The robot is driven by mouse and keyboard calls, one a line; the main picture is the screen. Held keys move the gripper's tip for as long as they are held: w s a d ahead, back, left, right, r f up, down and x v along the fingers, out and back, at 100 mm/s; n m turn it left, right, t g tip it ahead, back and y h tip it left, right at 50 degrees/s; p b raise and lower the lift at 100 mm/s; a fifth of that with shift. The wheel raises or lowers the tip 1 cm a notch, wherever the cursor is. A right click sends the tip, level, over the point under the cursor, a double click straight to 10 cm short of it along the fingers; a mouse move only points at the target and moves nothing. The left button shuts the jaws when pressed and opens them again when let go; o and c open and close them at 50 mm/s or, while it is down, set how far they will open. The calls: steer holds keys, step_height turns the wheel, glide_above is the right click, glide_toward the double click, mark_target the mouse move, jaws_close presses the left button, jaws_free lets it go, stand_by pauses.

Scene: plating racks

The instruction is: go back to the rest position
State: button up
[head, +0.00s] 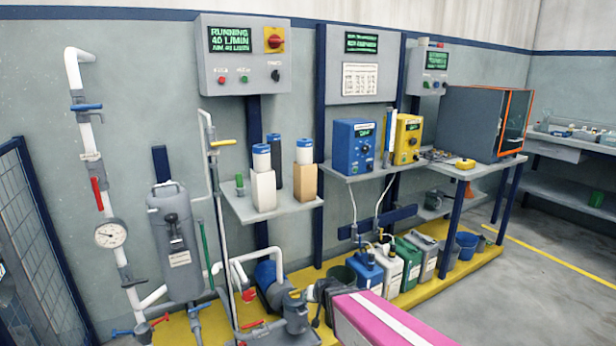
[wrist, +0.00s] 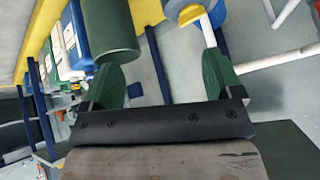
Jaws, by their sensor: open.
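My gripper (wrist: 160,68) shows in the wrist view with two green fingers spread wide apart. The gap between them is empty, with grey surface and a blue post behind it. A dark green cylinder (wrist: 105,30) is beyond the left finger; I cannot tell whether they touch. In the head view my pink arm with a white stripe comes in from the bottom. The dark end of my arm (head: 322,291) is low in front of the yellow floor platform, right of the blue pump (head: 268,278). Its fingers are not clear there.
A grey filter housing (head: 178,240) and piping with a gauge (head: 110,235) stand at left. A small shelf (head: 270,206) holds cartridges. Blue (head: 354,146) and yellow (head: 407,139) units stand on the bench. Several jugs line the yellow platform (head: 455,262). The floor at right is clear.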

steer(key=s+d+r+g+h, duration=0.1)
steer(key=s+d+r+g, duration=0.2)
steer(key=d, duration=0.5)
steer(key=s+d+r+g+h, duration=0.1)
steer(key=s+d+r+g, duration=0.3)
steer(key=s+d, duration=0.3)
steer(key=shift+d+r, duration=0.4)
steer(key=shift+r, duration=0.05)
steer(key=shift+s, duration=0.1)
stand_by(1.7)
